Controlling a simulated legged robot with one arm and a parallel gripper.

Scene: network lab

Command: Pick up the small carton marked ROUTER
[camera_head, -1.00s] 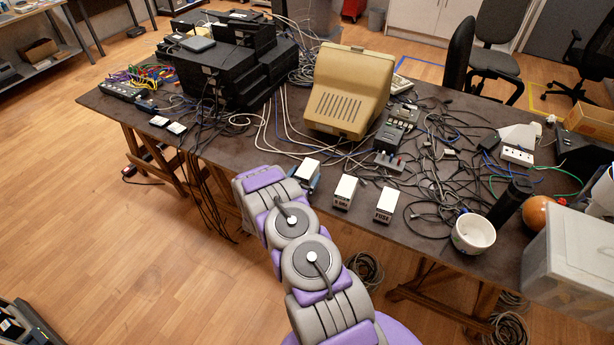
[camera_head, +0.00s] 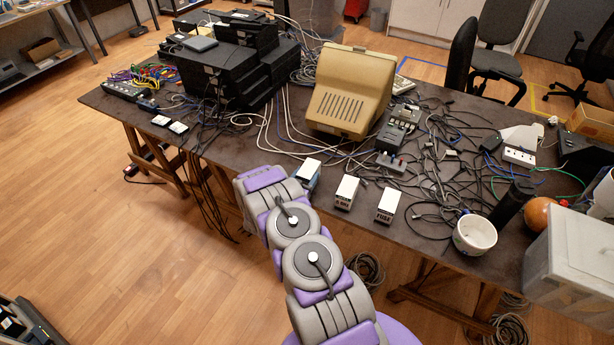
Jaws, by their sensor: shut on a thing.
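Three small white-topped cartons are near the table's front edge. The left carton (camera_head: 312,165) has a blue side, stands right behind the bend of my arm and is partly covered by it; no label on it can be read. The middle carton (camera_head: 347,188) has small dark print that I cannot make out. The right carton (camera_head: 387,205) reads FUSE. I cannot read ROUTER on any of them. My purple and grey arm reaches to the table edge beside the left carton. My gripper is hidden behind the arm, so its hold on the carton does not show.
A beige monitor (camera_head: 348,90) stands behind the cartons. Loose cables and a power strip lie around on the dark table (camera_head: 400,232). To the right are a white pot (camera_head: 474,235), a black cylinder (camera_head: 512,200) and a clear plastic bin (camera_head: 570,262). Black devices (camera_head: 225,70) are stacked at left.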

